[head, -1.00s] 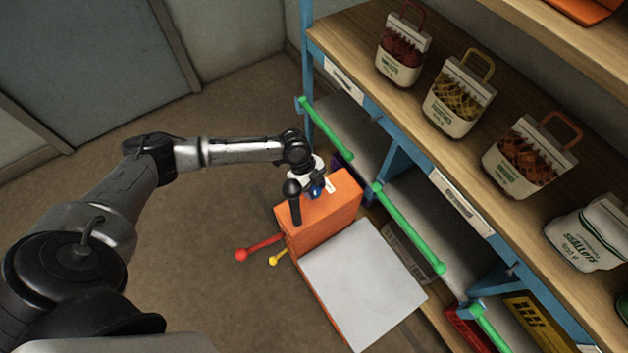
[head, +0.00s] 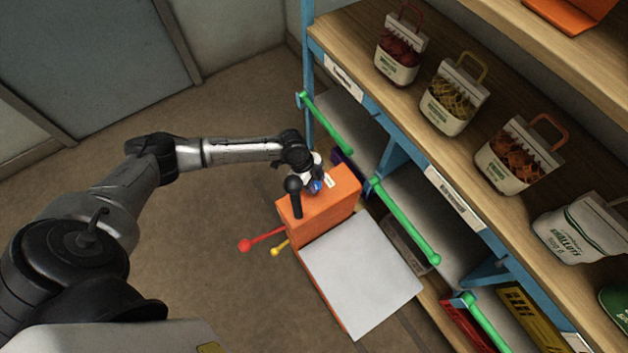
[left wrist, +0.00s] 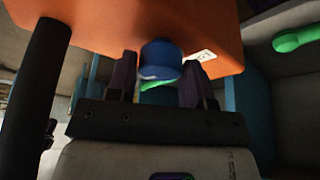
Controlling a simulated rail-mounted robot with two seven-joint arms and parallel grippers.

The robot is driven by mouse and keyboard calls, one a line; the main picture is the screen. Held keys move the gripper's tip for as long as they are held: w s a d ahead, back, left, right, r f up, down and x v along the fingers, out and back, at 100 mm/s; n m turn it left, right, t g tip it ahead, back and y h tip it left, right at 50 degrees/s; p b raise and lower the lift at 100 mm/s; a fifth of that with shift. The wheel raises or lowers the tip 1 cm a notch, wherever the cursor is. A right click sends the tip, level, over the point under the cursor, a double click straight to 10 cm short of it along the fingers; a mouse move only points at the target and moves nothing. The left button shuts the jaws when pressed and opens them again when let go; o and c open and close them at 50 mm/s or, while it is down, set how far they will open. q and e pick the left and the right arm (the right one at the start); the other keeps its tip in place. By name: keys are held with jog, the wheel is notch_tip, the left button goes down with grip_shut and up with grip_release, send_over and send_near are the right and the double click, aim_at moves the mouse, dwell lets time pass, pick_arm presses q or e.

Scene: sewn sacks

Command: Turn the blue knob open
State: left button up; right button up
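The blue knob (head: 315,187) sits on the top face of the orange box (head: 327,196). My left gripper (head: 312,180) is at the knob, and its arm comes in from the left. In the left wrist view, the rounded blue knob (left wrist: 160,58) lies between the two dark fingers (left wrist: 160,80), one close against each side. The gripper looks shut on it, though the contact faces are hidden. My right gripper is in neither view.
Red (head: 262,240) and yellow (head: 279,247) levers stick out of the box's left side. A grey panel (head: 362,275) adjoins it. Shelving with green bars (head: 408,222) and several sacks (head: 515,155) stands close on the right. Floor at left (head: 190,260) is free.

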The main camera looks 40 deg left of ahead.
pick_arm(q)
jog(key=o, duration=0.4)
jog(key=shift+c, duration=0.2)
jog(key=p+v, duration=0.1)
jog(key=v, duration=1.2)
jog(key=shift+r+p, duration=0.4)
